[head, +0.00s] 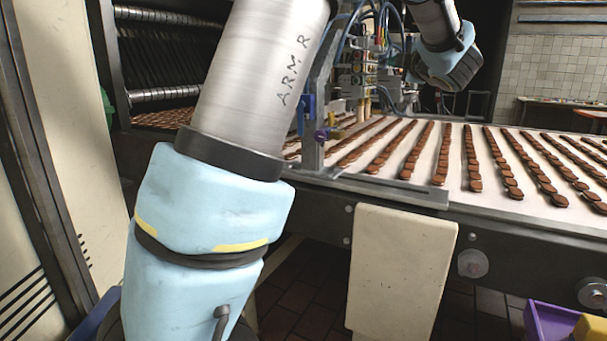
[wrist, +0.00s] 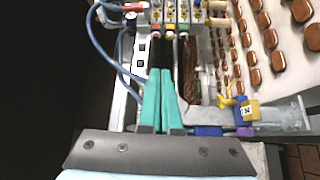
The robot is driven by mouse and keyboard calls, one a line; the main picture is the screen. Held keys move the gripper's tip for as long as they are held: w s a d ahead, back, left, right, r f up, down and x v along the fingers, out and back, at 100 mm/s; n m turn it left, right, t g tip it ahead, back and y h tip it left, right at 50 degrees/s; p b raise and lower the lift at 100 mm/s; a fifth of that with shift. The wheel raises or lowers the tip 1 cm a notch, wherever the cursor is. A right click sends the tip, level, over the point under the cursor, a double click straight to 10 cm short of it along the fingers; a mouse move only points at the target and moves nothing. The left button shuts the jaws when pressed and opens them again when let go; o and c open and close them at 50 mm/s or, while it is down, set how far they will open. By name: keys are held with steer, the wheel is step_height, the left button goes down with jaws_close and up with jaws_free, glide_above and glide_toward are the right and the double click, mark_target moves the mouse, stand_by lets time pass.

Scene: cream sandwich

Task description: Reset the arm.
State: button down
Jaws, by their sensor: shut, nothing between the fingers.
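My gripper (wrist: 161,74) shows in the wrist view as two teal fingers, shut against each other with nothing between them. They point up the picture towards a row of valves and tubes on a depositor machine (wrist: 185,12). No contact with the machine shows, but the exact gap is hard to tell. In the head view my arm (head: 262,75) rises large on the left, a metal link marked "ARM R" above light blue padding. The fingers cannot be made out in the head view.
A white conveyor belt (head: 449,178) carries rows of brown biscuits. The depositor machine (head: 365,75) with blue tubes stands over it. A yellow-handled fitting (wrist: 240,108) sits on a metal bar right of my fingers. A purple crate (head: 548,325) stands on the floor, lower right.

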steer(key=s+a+f+m+g+h+p, duration=0.1)
steer(key=a+f+m+g+h, duration=0.2)
steer(key=a+f+m, duration=0.4)
steer(key=s+a+f+m+g+h+p, duration=0.1)
steer(key=a+f+m+g+h, duration=0.35)
steer(key=f, duration=0.55)
steer(key=s+a+f+m+g+y, duration=0.1)
steer(key=s+a+f+m+g, duration=0.1)
steer(key=s+a, duration=0.4)
steer(key=s+a+f+m+g+y+p, duration=0.1)
steer(key=s+a+f+m+g+y, duration=0.1)
steer(key=s+f, duration=0.5)
steer(key=s+a+f+m+g+y, duration=0.1)
steer(key=s+a+f+m+g, duration=0.3)
steer(key=s+a, duration=0.5)
steer(key=shift+s+a+f+g, duration=0.3)
steer(key=shift+s+f+g, duration=0.35)
steer(key=shift+s, duration=0.4)
steer(key=shift+m, duration=0.25)
